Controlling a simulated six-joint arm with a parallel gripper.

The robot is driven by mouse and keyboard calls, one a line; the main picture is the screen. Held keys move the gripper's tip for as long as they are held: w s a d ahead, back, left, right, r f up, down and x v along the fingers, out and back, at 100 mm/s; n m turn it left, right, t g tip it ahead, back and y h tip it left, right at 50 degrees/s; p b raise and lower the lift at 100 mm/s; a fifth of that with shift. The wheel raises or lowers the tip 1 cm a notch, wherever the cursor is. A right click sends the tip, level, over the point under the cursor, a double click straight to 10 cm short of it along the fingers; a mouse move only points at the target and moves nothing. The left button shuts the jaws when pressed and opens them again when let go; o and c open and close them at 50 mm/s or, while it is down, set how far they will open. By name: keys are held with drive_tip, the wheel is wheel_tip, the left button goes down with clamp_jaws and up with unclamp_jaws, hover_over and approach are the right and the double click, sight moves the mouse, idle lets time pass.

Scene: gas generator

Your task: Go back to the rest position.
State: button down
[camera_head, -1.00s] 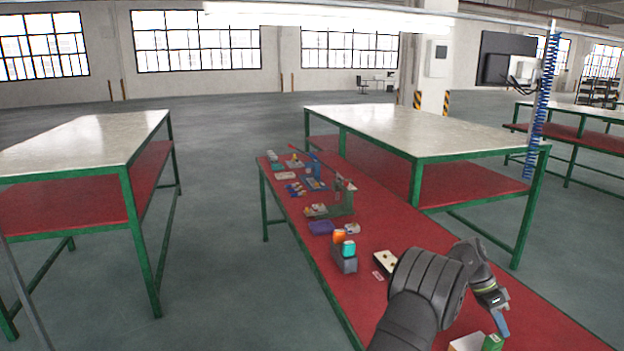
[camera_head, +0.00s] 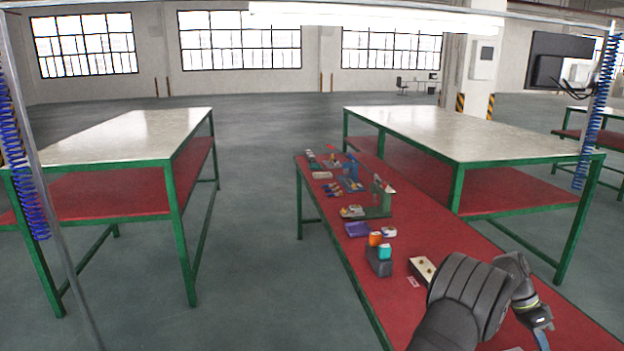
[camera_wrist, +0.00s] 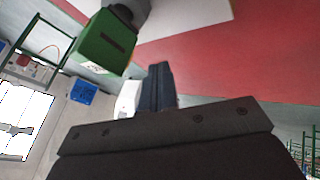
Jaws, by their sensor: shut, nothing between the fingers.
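My gripper (camera_head: 541,332) is at the lower right of the head view, over the right side of the red bench (camera_head: 440,240). Its fingertips run toward the bottom edge of that view. In the wrist view the shut fingers (camera_wrist: 157,88) point up the picture with nothing between them. A green-ended block (camera_wrist: 104,40) shows close to the fingers at the upper left of the wrist view. I cannot tell whether it touches anything of mine.
On the red bench stand a grey holder with orange and teal pieces (camera_head: 379,258), a pale box with dark spots (camera_head: 422,269), a purple tray (camera_head: 357,229) and several small parts farther back. White-topped tables (camera_head: 430,130) stand behind and at left (camera_head: 125,135).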

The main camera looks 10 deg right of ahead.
drive_tip(key=shift+a+r+m+y, duration=0.15)
drive_tip(key=shift+r+m+y, duration=0.35)
drive_tip(key=shift+r+m, duration=0.25)
drive_tip(key=v, duration=1.4)
drive_tip(key=shift+m+g+y, duration=0.3)
drive_tip(key=shift+m, duration=0.15)
drive_tip(key=x, duration=1.3)
drive_tip(key=shift+d+f, duration=0.2)
drive_tip(key=shift+f, duration=0.15)
drive_tip(key=shift+d+f+n+h, duration=0.25)
drive_tip(key=shift+f+n+h, duration=0.45)
drive_tip(key=shift+f+n, duration=0.25)
drive_tip(key=shift+d+f+n+t+h, duration=0.1)
drive_tip(key=shift+f+n+t+h, duration=0.35)
drive_tip(key=shift+n, duration=0.4)
drive_tip(key=shift+w+n+t+h, duration=0.25)
drive_tip(key=shift+w+n, duration=0.35)
drive_tip(key=w, duration=0.4)
drive_tip(key=shift+a+r, duration=0.2)
drive_tip(key=shift+a, duration=0.05)
drive_tip(key=v, duration=0.9)
drive_tip(key=shift+r, duration=0.25)
